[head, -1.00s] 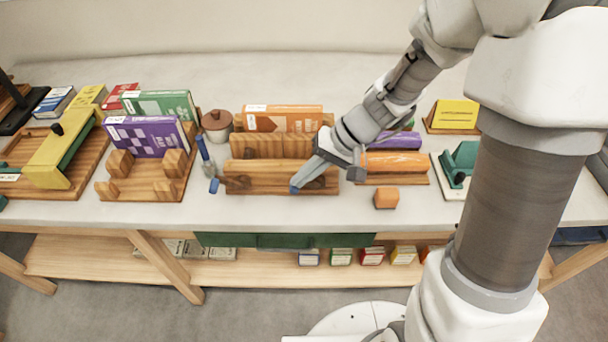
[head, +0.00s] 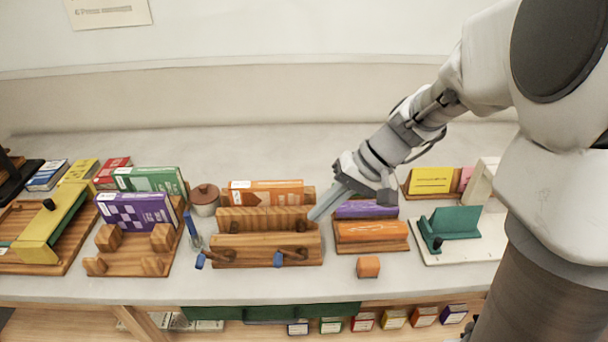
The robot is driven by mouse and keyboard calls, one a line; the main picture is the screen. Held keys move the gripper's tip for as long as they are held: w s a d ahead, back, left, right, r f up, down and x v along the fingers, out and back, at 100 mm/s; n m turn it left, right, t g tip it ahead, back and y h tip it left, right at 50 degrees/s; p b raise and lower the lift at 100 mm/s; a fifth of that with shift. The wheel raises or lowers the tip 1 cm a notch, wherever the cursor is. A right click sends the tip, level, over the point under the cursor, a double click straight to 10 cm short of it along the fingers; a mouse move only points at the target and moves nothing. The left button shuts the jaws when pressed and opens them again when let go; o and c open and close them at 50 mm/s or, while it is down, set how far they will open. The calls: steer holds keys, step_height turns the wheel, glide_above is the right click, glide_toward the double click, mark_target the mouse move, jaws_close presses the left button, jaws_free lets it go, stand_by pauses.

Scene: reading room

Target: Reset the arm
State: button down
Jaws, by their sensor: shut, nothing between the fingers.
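My gripper (head: 318,212) is shut and empty. It hangs from the right above the table, its fingertips pointing down and left. In the picture the fingertips overlap the right end of the wooden clamp press (head: 262,245), which has two blue-tipped handles (head: 282,258); I cannot tell exactly how far above it they are. An orange book (head: 266,192) stands behind the press. A wooden holder to the right bears an orange book (head: 370,231) and a purple book (head: 366,209), the purple one partly behind my gripper.
A small orange block (head: 368,267) lies near the front edge. A green device on a white board (head: 455,250) stands right. A wooden rack with a purple book (head: 135,211), a brown-lidded pot (head: 205,200) and a yellow-barred press (head: 48,224) stand left. The back of the table is clear.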

steer(key=s+d+r+t+h+p, duration=0.2)
steer(key=s+d+r+h, duration=0.1)
steer(key=s+r, duration=0.3)
steer(key=s+d+r+t+h+p, duration=0.2)
steer(key=s+d+r+t+h, duration=0.1)
steer(key=s+r, duration=0.3)
steer(key=shift+s+d+r+h, duration=0.3)
steer(key=shift+s+d+h, duration=0.35)
steer(key=shift+s, duration=0.25)
